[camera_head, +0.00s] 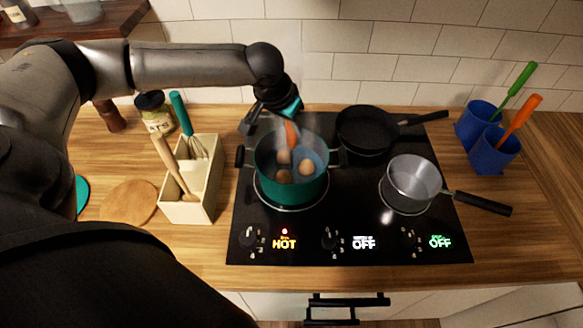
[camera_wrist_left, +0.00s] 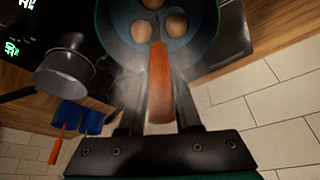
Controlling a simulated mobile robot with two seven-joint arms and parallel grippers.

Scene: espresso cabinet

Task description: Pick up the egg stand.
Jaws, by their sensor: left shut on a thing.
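The egg stand's upright orange-brown handle (camera_head: 291,134) rises out of the teal pot (camera_head: 263,187) on the cooktop. It also shows in the left wrist view (camera_wrist_left: 160,75), between the fingers. Brown eggs (camera_head: 306,167) sit around the handle inside the pot; the stand's lower part is hidden by the eggs and pot. My left gripper (camera_head: 277,119) is above the pot's back rim, shut on the handle. My right gripper is not in view.
The pot's burner display reads HOT, and steam rises. A black frying pan (camera_head: 366,130) and a grey saucepan (camera_head: 412,182) stand right of the pot. A utensil box (camera_head: 205,205) stands to its left. Blue cups (camera_head: 494,152) hold utensils at the far right.

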